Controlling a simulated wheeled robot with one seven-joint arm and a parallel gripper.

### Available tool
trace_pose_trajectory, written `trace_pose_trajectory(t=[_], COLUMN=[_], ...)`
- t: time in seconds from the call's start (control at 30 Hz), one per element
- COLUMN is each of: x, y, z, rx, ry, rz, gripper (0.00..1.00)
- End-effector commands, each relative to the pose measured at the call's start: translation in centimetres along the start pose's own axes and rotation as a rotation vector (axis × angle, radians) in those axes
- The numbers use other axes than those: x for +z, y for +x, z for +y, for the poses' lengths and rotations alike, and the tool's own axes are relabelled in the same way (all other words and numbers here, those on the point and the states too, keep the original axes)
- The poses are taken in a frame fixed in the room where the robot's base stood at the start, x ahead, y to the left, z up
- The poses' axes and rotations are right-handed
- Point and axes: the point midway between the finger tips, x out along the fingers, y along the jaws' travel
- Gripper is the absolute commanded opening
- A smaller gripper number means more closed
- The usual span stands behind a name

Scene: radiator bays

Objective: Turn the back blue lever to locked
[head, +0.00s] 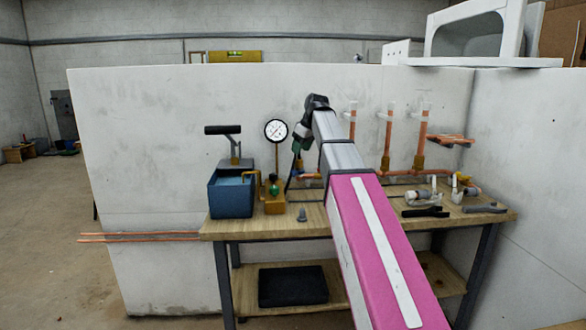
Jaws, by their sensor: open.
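I cannot make out a blue lever for certain in the head view; my arm hides part of the bench and pipework. My gripper (297,152) is small and dark at the end of my arm, hanging above the bench to the right of the round gauge (276,130). Its jaws are open, and I see nothing held in them. Below it is pipework with a copper pipe (309,176) and dark thin parts, too small to tell apart.
The wooden bench (270,227) stands against a white partition (170,150). On it are a blue tank with a pump handle (231,196), upright copper pipes (388,140), white fittings (420,197) and loose tools. A black tray (293,286) lies on the lower shelf. Open floor lies at left.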

Motion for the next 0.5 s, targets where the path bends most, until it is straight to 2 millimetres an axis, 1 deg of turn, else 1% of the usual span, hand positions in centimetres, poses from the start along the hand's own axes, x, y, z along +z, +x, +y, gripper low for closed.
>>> trace_pose_trajectory(t=[0.17, 0.4, 0.5], x=[0.1, 0.0, 0.0], y=[2.5, 6.6, 8.0], z=[0.0, 0.0, 0.0], rx=[-0.001, -0.001, -0.001], ry=[0.000, 0.000, 0.000], rz=[-0.001, -0.001, -0.001], gripper=[0.50, 0.50, 0.50])
